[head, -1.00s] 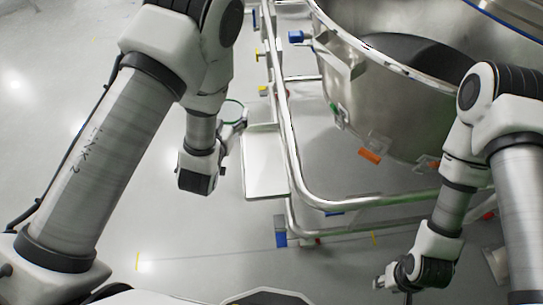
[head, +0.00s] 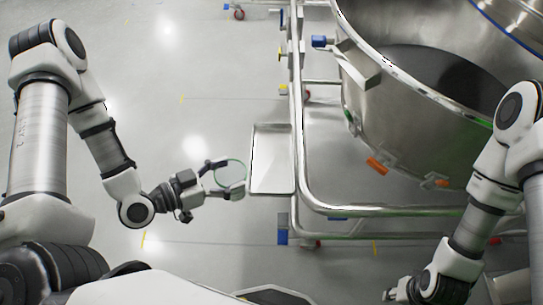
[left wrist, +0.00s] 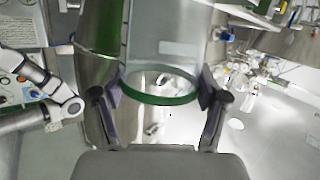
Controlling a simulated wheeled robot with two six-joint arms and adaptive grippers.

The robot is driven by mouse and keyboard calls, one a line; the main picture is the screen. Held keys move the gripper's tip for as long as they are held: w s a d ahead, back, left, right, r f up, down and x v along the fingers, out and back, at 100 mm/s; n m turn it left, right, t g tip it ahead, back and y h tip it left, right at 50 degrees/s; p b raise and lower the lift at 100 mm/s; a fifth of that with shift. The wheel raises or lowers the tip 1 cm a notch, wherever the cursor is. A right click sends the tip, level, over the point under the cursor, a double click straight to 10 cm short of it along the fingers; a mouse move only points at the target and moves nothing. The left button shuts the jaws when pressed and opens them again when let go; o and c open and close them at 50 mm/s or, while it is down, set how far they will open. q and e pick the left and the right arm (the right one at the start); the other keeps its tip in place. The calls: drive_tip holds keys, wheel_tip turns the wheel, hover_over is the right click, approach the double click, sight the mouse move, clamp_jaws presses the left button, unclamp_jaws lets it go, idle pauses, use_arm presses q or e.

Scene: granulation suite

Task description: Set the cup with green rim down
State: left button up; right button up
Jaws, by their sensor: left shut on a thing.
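The clear cup with green rim (head: 231,174) is in the head view, just left of a small pale shelf (head: 272,186). My left gripper (head: 225,179) comes from the left and is shut on the cup, one finger on each side. In the left wrist view the cup (left wrist: 163,50) is see-through, with its green rim band between the fingertips (left wrist: 160,88). From the head view I cannot tell the cup's height relative to the shelf. My right gripper (head: 395,293) is low at the lower right; its fingers are too small to read.
The shelf looks empty and is fixed to a tubular metal frame (head: 296,100). A large steel bowl (head: 400,125) stands inside the frame on the right. Blue and orange fittings sit along the frame and bowl. The grey floor on the left is open.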

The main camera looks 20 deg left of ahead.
sight(239, 167)
use_arm(q)
drive_tip(key=w+b, duration=0.1)
drive_tip(key=b, duration=0.1)
drive_tip(key=w+d+f+b, duration=0.1)
drive_tip(key=w+b, duration=0.1)
drive_tip(key=w+d+b, duration=0.1)
drive_tip(key=b, duration=0.1)
drive_tip(key=shift+w+f, duration=0.2)
drive_tip(key=shift+f, duration=0.15)
drive_tip(key=w+d+f, duration=0.1)
drive_tip(key=w, duration=0.2)
drive_tip(key=w+d+f, duration=0.1)
drive_tip(key=w, duration=0.3)
drive_tip(key=w+d+f, duration=0.1)
drive_tip(key=w, duration=0.2)
drive_tip(key=shift+w+d+f, duration=0.1)
drive_tip(key=shift+w+d, duration=0.05)
drive_tip(key=shift+d, duration=0.05)
drive_tip(key=o, duration=1.2)
drive_tip(key=shift+o, duration=0.2)
